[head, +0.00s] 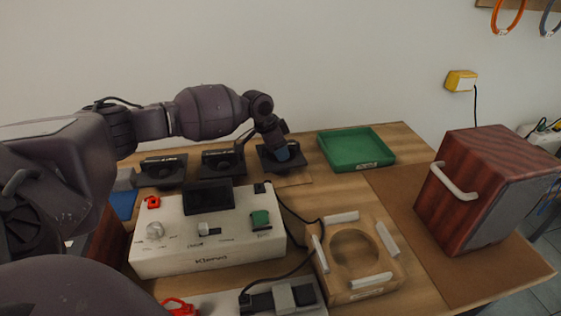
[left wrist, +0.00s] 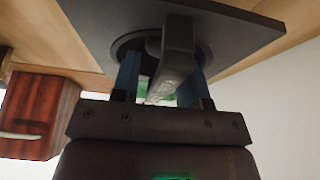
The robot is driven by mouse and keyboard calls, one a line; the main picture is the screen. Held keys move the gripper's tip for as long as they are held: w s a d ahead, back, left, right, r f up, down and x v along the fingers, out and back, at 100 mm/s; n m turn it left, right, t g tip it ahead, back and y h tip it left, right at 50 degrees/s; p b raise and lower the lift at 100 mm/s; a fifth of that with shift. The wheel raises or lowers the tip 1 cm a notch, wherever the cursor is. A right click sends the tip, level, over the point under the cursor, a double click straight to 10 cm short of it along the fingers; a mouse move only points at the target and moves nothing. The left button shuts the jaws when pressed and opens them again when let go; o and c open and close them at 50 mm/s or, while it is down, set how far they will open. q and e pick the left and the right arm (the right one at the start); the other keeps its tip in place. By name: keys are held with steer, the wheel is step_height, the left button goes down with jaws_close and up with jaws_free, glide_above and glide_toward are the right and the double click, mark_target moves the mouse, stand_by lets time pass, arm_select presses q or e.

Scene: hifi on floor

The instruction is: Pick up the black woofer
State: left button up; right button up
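Three black square units with raised parts stand in a row at the back of the table: a left one (head: 162,171), a middle one (head: 222,163) and a right one (head: 269,165). I cannot tell from their labels which is the woofer. My left gripper (head: 283,155) reaches down over the right one and hides part of it. In the left wrist view, my left gripper's blue fingers (left wrist: 162,85) stand on both sides of the dark handle (left wrist: 178,48) on its black plate (left wrist: 240,35). A gap shows beside the handle, so the fingers look open. My right gripper is not in view.
A green tray (head: 356,135) lies right of the units. A white control box (head: 205,252) and a wooden fixture with a round recess (head: 382,280) stand in front. A wooden speaker cabinet (head: 460,190) with a white handle stands at the right. Black cables cross the table.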

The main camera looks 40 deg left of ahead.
arm_select(q)
jaws_close()
steer(key=shift+r, duration=0.2)
step_height(320, 180, up, 20)
steer(key=p, duration=0.3)
stand_by(0.3)
stand_by(0.4)
